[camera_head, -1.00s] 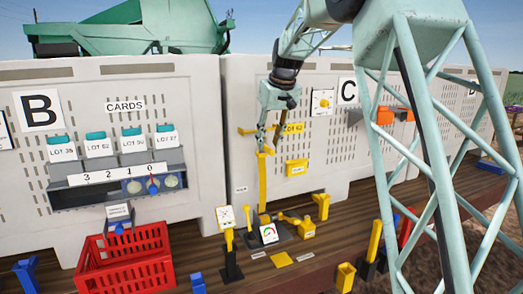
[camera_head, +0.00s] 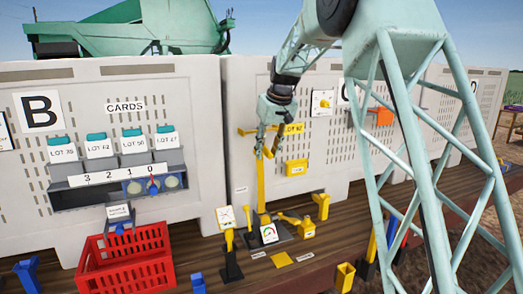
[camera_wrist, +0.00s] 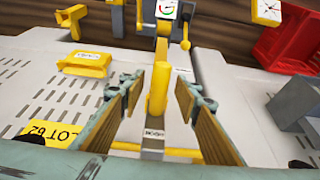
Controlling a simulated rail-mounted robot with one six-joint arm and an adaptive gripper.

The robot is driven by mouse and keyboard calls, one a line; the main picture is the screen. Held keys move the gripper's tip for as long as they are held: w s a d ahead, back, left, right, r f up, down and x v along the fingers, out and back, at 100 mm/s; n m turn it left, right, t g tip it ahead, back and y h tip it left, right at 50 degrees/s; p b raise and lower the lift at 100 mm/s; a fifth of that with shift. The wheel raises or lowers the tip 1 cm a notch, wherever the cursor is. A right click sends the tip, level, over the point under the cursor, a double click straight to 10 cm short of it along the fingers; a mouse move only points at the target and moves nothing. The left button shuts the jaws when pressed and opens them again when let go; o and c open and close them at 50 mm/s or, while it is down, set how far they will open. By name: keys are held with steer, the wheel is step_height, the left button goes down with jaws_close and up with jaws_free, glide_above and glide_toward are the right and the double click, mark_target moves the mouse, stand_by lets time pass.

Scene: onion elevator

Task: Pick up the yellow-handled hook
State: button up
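The yellow-handled hook (camera_head: 262,187) hangs upright on the front of the pale wall panel, below a yellow bracket. Its yellow handle (camera_wrist: 157,90) stands between my two fingers in the wrist view, with a gap on each side. My gripper (camera_head: 268,153) is open around the upper part of the handle, its fingers pointing down. The wrist view also shows my gripper (camera_wrist: 158,86) with its tan pads apart. The hook's metal end cannot be made out.
A yellow LOT 62 tag (camera_head: 293,129) and a yellow bin (camera_head: 296,167) are close by on the panel. A gauge stand (camera_head: 269,233) and yellow levers stand on the wooden deck below. A red crate (camera_head: 125,262) is at lower left.

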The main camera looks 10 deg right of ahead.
mark_target(268, 151)
steer(key=shift+c, duration=0.5)
jaws_close()
stand_by(0.3)
steer(key=shift+s+d+r, duration=0.1)
steer(key=shift+s+r, duration=0.1)
steer(key=shift+r, duration=1.5)
steer(key=shift+s+d+r, duration=0.1)
steer(key=shift+s+r, duration=0.05)
steer(key=shift+r, duration=1.55)
steer(key=s+d+b, duration=0.3)
steer(key=s, duration=1)
steer(key=shift+s, duration=0.35)
steer(key=shift+r, duration=0.2)
